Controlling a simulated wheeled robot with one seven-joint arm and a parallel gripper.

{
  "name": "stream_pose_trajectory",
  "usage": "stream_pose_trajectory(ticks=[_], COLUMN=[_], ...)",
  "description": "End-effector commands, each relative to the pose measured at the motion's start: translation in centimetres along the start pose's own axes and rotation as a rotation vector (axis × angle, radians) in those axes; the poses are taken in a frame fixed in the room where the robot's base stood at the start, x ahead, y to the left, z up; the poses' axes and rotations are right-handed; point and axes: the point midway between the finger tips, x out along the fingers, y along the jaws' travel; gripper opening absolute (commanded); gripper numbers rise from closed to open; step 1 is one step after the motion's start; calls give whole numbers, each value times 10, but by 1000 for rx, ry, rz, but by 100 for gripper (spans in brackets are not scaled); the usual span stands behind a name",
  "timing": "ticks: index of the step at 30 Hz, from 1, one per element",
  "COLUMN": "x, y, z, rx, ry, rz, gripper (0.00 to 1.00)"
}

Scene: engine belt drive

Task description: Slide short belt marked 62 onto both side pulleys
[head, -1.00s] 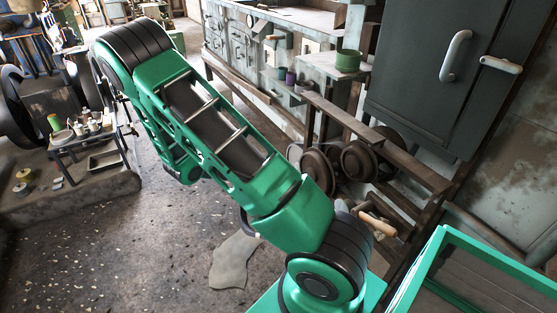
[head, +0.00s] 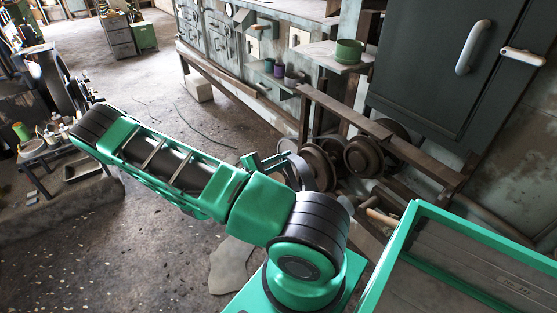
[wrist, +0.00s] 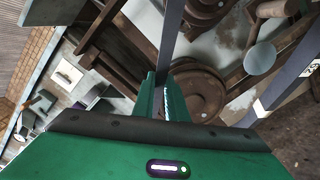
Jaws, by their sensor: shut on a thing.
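My gripper (head: 268,163) is left of the brown wheels under the bench. In the wrist view its green fingers (wrist: 165,98) are shut on a dark grey belt (wrist: 172,38). One strand runs up from the fingers; another dark strand (wrist: 285,82) shows at right. In the head view the belt (head: 298,172) hangs as a dark band in front of the wheels. A near pulley-like brown wheel (head: 321,166) and a farther one (head: 363,156) sit side by side. A wheel (wrist: 198,94) is close right of the fingers in the wrist view. I cannot tell whether belt and wheels touch, or read a 62.
A wooden rail (head: 350,117) runs above the wheels. A dark cabinet (head: 430,75) stands at right. My green-rimmed tray (head: 455,230) is at lower right. A green pot (head: 349,52) stands on a shelf. Open floor (head: 165,255) lies left.

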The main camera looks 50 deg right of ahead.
Motion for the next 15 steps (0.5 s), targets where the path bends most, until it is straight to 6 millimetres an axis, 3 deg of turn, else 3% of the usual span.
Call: stream_pose_trajectory(ticks=[15], x=[70], y=[-2], z=[5], rx=[1], ry=[-16], rz=[-8], gripper=[0])
